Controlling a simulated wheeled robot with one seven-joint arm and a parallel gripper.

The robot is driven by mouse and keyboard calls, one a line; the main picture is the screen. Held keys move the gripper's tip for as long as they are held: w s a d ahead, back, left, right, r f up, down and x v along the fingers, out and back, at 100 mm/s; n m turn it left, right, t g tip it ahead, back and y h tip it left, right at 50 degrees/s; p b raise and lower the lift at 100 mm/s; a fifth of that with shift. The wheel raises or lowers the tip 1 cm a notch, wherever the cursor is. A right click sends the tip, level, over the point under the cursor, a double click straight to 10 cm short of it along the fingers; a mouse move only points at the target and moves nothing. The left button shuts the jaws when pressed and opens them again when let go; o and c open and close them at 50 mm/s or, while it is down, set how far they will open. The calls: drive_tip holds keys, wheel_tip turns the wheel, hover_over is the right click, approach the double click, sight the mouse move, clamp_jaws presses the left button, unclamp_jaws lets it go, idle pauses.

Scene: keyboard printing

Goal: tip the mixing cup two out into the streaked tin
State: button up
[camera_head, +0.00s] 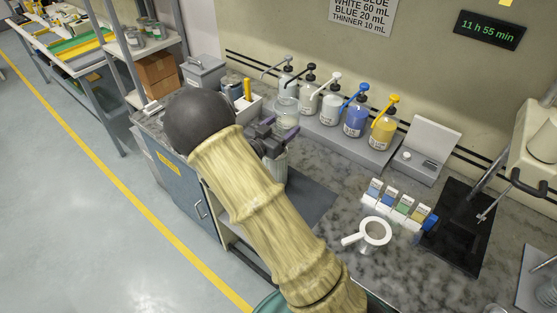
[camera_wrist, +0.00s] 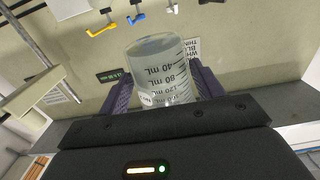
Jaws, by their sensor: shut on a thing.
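My gripper (camera_head: 275,132) is shut on the mixing cup two (camera_wrist: 160,75), a clear cup with dark mL marks. A greyish tin (camera_head: 279,167), likely the streaked tin, stands below the gripper, partly hidden by my arm.
Several pump bottles (camera_head: 355,119) stand along the wall behind the gripper. A dark mat (camera_head: 312,200) lies right of the tin. A white ring-shaped item with a handle (camera_head: 376,233) and a row of small coloured packs (camera_head: 398,205) are farther right. Some counter between is bare.

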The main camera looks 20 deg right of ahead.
wheel_tip(320, 180, down, 9)
drive_tip(key=b, duration=0.7)
drive_tip(key=shift+s, duration=0.2)
drive_tip(key=shift+r, duration=0.15)
drive_tip(key=shift+s+d+r+n+p, duration=0.15)
drive_tip(key=shift+s+d+n+p, duration=0.3)
drive_tip(key=shift+n, duration=1.95)
drive_tip(key=shift+s+d+r+n+p, duration=0.15)
drive_tip(key=shift+s+n+p, duration=0.5)
drive_tip(key=shift+n, duration=1.75)
drive_tip(key=shift+s+d+r+n+p, duration=0.2)
drive_tip(key=shift+n+p, duration=0.6)
drive_tip(key=shift+n, duration=1.6)
drive_tip(key=shift+w+f+n, duration=0.1)
drive_tip(key=shift+f+n, duration=0.1)
drive_tip(key=shift+n, duration=0.5)
